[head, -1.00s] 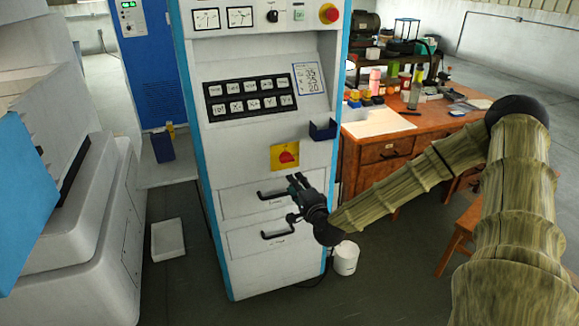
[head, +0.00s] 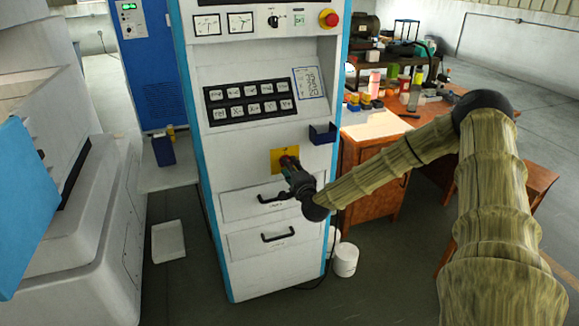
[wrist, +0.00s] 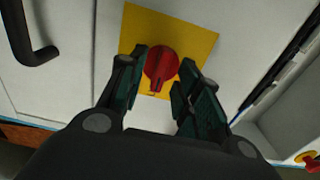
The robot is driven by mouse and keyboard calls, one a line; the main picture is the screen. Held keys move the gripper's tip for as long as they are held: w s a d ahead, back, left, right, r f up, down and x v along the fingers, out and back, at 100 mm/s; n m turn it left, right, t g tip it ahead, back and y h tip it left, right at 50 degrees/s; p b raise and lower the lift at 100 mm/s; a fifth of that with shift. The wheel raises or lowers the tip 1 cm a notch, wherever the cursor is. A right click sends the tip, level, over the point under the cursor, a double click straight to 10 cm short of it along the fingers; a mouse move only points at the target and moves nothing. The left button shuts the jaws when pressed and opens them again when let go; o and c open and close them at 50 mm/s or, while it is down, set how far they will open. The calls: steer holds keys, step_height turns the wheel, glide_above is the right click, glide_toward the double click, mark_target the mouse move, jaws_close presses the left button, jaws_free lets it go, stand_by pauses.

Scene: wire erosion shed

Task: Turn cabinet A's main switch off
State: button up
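The white cabinet (head: 262,130) with blue edges stands in the middle of the head view. Its main switch is a red rotary knob (wrist: 161,66) on a yellow plate (wrist: 198,42). In the head view the yellow plate (head: 279,155) shows above the drawers, and my gripper covers most of the knob. My gripper (head: 289,164) is at the plate. In the wrist view my gripper (wrist: 157,84) is open, with one finger on each side of the knob's lower part. I cannot tell whether the fingers touch the knob.
Two drawer handles, an upper one (head: 272,198) and a lower one (head: 278,235), stick out below the switch. A dark blue box (head: 322,133) juts from the panel at the right. A red emergency button (head: 329,18) is higher up. A cluttered wooden desk (head: 375,150) stands behind my arm.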

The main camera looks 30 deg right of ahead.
steer(key=shift+w, duration=0.3)
steer(key=shift+c, duration=0.2)
jaws_close()
